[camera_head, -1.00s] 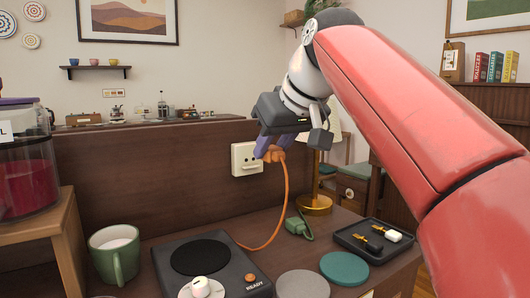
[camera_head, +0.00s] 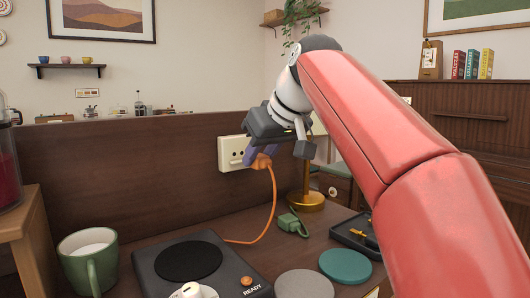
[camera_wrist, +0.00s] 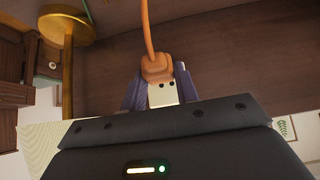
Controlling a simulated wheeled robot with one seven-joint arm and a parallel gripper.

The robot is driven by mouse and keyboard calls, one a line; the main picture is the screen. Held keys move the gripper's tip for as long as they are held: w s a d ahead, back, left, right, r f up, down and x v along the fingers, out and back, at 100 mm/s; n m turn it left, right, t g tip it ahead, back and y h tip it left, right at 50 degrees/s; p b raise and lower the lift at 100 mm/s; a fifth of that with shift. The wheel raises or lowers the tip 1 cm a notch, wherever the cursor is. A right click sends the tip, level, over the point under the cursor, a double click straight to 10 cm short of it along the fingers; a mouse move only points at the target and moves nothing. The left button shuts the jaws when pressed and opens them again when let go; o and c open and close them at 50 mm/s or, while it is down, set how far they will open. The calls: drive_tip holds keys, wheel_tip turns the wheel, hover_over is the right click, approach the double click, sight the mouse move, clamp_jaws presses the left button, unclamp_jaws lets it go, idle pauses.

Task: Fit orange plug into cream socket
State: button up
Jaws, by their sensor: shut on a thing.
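The cream socket (camera_head: 232,153) is a plate with dark holes on the upright brown panel. My gripper (camera_head: 256,154) is shut on the orange plug (camera_head: 262,162) at the socket's lower right side. An orange cord hangs from the plug to the black appliance (camera_head: 190,262). In the wrist view, the plug (camera_wrist: 156,68) shows between the purple fingers of my gripper (camera_wrist: 160,88), right beside a cream face with two dark holes, likely the socket (camera_wrist: 162,96). The plug's prongs are hidden, and I cannot tell whether it touches or enters the socket.
A green plug (camera_head: 293,223) lies on the desk near a brass lamp base (camera_head: 305,201). A dark tray (camera_head: 354,231) is at the right, partly behind my arm. A green mug (camera_head: 90,262) stands at the left. Grey (camera_head: 305,284) and teal (camera_head: 345,266) discs lie in front.

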sight(238, 156)
drive_tip(key=shift+w+a+p, duration=0.25)
drive_tip(key=shift+w+a, duration=0.2)
drive_tip(key=shift+w, duration=0.2)
drive_tip(key=shift+w+a+p, duration=0.2)
drive_tip(key=shift+w+a, duration=0.2)
drive_tip(key=shift+w, duration=0.2)
drive_tip(key=shift+w+a+r+p, duration=0.1)
drive_tip(key=shift+w+p, duration=0.05)
drive_tip(key=shift+p, duration=0.2)
drive_tip(key=shift+w+a+p, duration=0.65)
drive_tip(key=shift+w+p, duration=0.3)
idle(0.5)
drive_tip(key=shift+w+a, duration=0.15)
drive_tip(key=shift+a, duration=0.05)
idle(0.8)
